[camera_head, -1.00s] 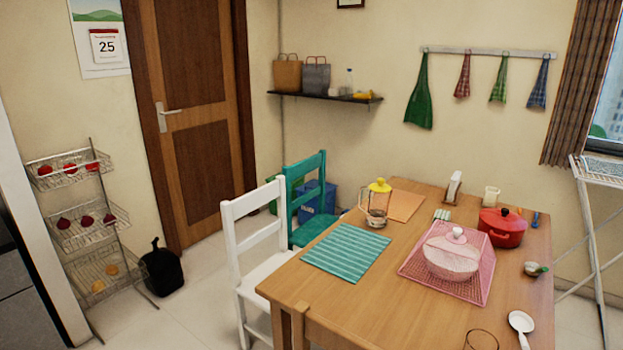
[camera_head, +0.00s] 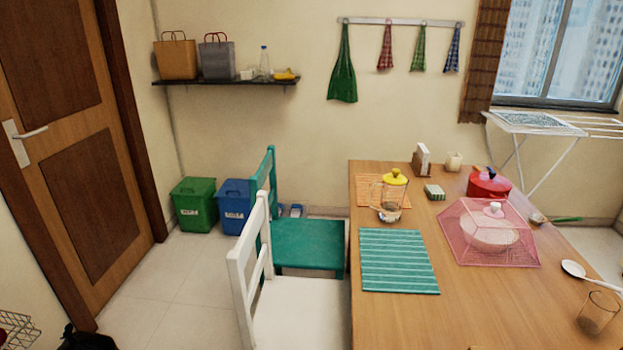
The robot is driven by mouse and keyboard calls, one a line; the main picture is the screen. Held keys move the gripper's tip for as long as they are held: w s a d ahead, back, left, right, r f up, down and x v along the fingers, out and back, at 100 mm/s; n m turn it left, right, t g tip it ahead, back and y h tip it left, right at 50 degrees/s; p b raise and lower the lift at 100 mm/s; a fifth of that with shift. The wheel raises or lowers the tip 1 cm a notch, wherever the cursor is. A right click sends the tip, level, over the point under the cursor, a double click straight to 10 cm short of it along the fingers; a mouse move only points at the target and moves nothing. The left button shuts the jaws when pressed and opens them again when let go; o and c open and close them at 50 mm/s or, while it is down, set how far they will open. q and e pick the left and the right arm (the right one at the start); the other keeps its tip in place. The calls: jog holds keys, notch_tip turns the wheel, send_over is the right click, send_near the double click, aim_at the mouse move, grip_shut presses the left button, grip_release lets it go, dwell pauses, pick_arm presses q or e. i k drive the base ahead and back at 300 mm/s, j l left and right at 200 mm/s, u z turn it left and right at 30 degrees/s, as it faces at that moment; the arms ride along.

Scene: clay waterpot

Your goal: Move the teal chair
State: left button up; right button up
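The teal chair (camera_head: 308,246) stands upright on the far part of the table's left side. Its backrest faces left and its seat faces the table, with the seat's right edge close to the table edge. The white chair (camera_head: 298,312) stands nearer to me and its backrest partly hides the teal chair's backrest and legs. Neither of my grippers shows in the head view.
The wooden table (camera_head: 400,318) fills the right side, with a striped teal mat (camera_head: 398,262), a glass jug and a pink food cover (camera_head: 488,235). Green (camera_head: 194,204) and blue (camera_head: 235,205) bins stand behind the chair. Floor (camera_head: 175,285) left of the chairs is clear.

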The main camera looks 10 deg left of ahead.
aim_at(302, 243)
jog(key=i+j+z, duration=0.4)
jog(key=j, duration=0.4)
jog(key=i+j+z, duration=0.2)
jog(key=j+z, duration=0.2)
jog(key=j, duration=0.5)
jog(key=i+j+z, duration=0.15)
jog(key=j+z, duration=0.25)
jog(key=j, duration=0.55)
jog(key=j+z, duration=0.4)
jog(key=j, duration=0.55)
